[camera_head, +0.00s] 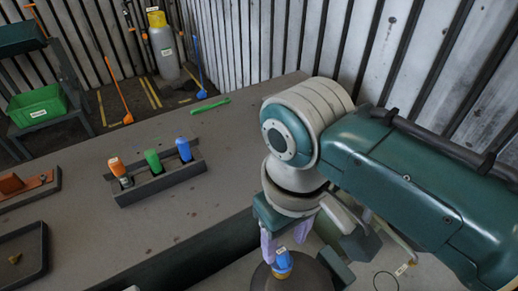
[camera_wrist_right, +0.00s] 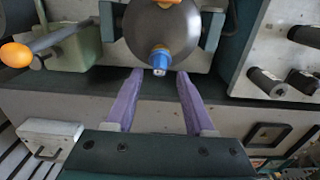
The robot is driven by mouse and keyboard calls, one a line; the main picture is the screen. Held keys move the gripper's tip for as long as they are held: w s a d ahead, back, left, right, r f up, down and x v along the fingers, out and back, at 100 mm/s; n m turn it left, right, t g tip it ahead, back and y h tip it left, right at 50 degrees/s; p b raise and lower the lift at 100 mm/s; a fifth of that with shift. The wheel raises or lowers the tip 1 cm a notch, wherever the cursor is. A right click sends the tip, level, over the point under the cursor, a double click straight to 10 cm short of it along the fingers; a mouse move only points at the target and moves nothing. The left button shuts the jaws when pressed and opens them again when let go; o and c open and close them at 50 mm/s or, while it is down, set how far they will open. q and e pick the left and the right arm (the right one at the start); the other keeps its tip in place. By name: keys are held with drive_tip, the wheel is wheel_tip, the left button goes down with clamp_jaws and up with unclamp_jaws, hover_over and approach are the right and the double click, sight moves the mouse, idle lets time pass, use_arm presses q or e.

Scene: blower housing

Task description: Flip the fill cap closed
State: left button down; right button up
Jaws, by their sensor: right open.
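The blue fill cap (camera_head: 283,262) sits with an orange collar on a dark round housing (camera_head: 300,276) at the bottom of the head view. The cap also shows in the right wrist view (camera_wrist_right: 159,60), below the rounded housing (camera_wrist_right: 162,24). I cannot tell from these views whether the cap is open or closed. My right gripper (camera_head: 284,247) is open, with its purple fingers pointing at the cap. In the right wrist view the fingertips (camera_wrist_right: 160,73) are spread on either side of the cap, with gaps and no visible contact. My left gripper is not in view.
A dark rack (camera_head: 160,182) holds orange, green and blue bottles on the grey bench (camera_head: 110,235). A dark tray (camera_head: 22,258) lies at lower left. A green bin (camera_head: 38,107) and a gas cylinder (camera_head: 164,50) stand behind. The bench between rack and my arm is clear.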

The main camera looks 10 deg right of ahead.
sight(283, 254)
drive_tip(key=shift+f+b, duration=0.55)
drive_tip(key=shift+f, duration=1.85)
clamp_jaws()
